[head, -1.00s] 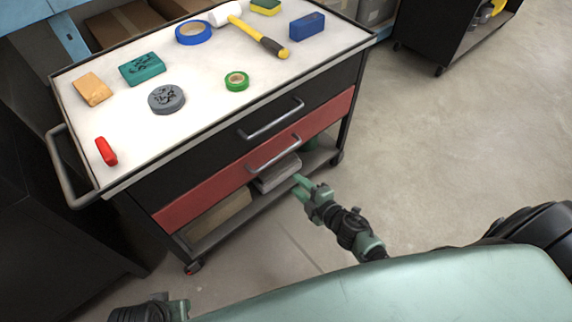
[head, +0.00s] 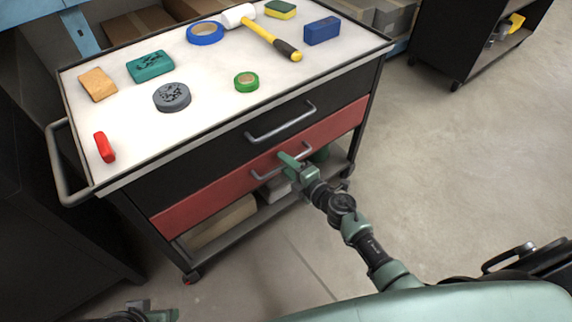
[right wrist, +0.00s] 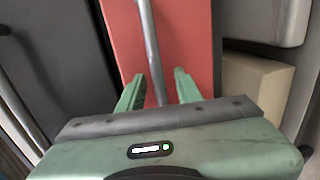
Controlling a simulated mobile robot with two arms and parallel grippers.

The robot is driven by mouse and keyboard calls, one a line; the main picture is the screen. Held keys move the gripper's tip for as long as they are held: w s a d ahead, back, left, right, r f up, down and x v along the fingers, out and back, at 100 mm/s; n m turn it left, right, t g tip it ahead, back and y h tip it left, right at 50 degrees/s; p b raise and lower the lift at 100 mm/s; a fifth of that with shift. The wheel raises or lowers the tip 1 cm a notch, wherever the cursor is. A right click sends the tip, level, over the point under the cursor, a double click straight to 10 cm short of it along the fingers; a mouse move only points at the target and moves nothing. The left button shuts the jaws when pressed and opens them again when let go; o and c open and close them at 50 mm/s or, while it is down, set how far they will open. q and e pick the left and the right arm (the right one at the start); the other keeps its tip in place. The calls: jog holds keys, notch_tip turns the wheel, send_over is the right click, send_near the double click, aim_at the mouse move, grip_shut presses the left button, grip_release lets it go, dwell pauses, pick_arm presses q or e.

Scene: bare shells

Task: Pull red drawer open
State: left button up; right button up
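The red drawer (head: 225,190) is the lower drawer of a black tool cart and sits flush with the cart's front. Its grey bar handle (head: 265,174) runs along its face. My right gripper (head: 292,162) is at the right part of this handle. In the right wrist view the red drawer front (right wrist: 188,40) fills the middle. The handle (right wrist: 151,50) passes between the two green fingers of my right gripper (right wrist: 157,88), which are apart, with gaps beside the bar. My left gripper (head: 150,312) is only partly visible at the bottom left edge; its fingers are unclear.
Above is a black drawer with its own handle (head: 282,122). The white cart top (head: 215,110) carries a hammer (head: 265,35), tape rolls, a red block and several other items. A lower shelf (head: 235,234) holds boxes. The floor to the right is clear.

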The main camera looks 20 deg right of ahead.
grip_shut()
dwell(1.4)
